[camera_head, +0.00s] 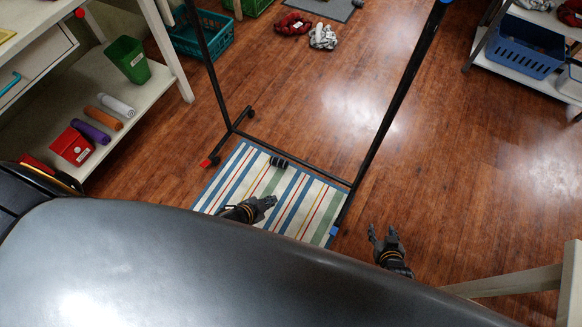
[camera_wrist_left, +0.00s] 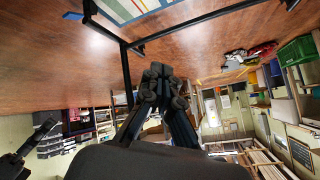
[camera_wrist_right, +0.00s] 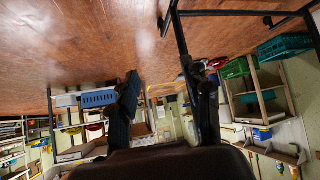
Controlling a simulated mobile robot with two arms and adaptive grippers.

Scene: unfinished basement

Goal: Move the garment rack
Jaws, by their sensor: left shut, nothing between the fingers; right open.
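The black garment rack (camera_head: 377,137) stands in front of me, its base partly over a striped mat. Its two uprights rise out of the top of the head view. My left gripper (camera_head: 268,203) is shut and empty above the striped mat, between the uprights and apart from them in the head view; it also shows in the left wrist view (camera_wrist_left: 158,75). My right gripper (camera_head: 381,232) is open and empty, right of the rack's right upright. In the right wrist view (camera_wrist_right: 168,85) its fingers are spread, with a rack post behind.
A white shelf unit (camera_head: 160,78) stands at left, another shelf with a blue basket (camera_head: 525,46) at upper right. Floor right of the rack is clear.

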